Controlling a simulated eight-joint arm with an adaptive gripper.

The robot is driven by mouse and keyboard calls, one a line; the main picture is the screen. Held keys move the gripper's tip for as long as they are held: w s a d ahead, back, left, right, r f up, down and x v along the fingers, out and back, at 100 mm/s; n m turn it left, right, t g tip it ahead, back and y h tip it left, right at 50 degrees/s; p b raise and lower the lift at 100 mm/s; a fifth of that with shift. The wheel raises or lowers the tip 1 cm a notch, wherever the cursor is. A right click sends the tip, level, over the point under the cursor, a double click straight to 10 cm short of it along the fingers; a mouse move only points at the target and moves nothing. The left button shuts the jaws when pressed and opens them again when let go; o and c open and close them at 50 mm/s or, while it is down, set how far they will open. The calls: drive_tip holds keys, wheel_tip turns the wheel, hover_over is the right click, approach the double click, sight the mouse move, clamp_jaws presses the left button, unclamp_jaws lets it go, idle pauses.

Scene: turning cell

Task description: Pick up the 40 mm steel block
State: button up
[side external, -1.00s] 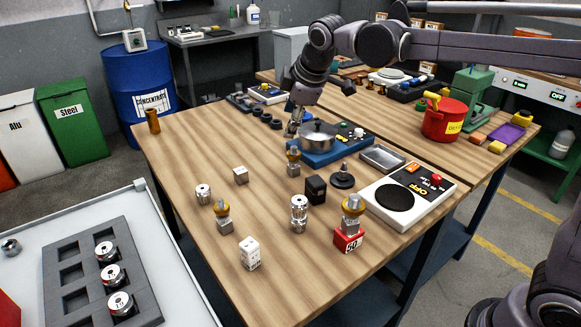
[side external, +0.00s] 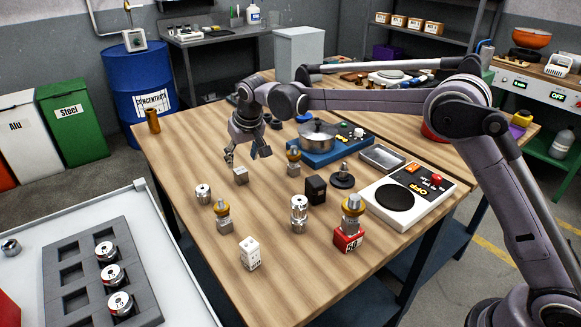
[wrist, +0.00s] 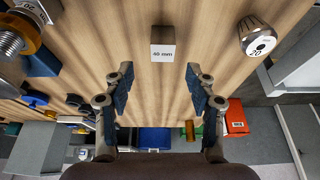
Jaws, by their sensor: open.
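The 40 mm steel block (side external: 241,175) is a small grey cube standing on the wooden table, left of the table's middle. In the wrist view the block (wrist: 163,43) shows a white label on one face and lies ahead of the fingertips, roughly centred between them. My gripper (side external: 246,158) is open and empty, above the table just behind the block in the side view. In the wrist view its two blue-padded fingers (wrist: 158,75) are spread wide, with nothing between them.
A steel cylinder (side external: 203,194) stands left of the block. A brass-and-steel piece (side external: 222,215), a black block (side external: 315,189) and a white block (side external: 250,253) stand nearby. A blue device with a metal pot (side external: 318,136) is behind right. Bare wood surrounds the block.

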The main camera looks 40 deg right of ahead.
sight(241, 170)
drive_tip(key=shift+s+a+x, duration=0.1)
drive_tip(key=shift+s+x, duration=0.05)
drive_tip(key=shift+x, duration=1.45)
drive_tip(key=shift+s+a+x, duration=0.1)
drive_tip(key=shift+s+x, duration=0.05)
drive_tip(key=shift+x, duration=1.45)
drive_tip(key=shift+f, duration=0.15)
drive_tip(key=shift+c, duration=0.3)
clamp_jaws()
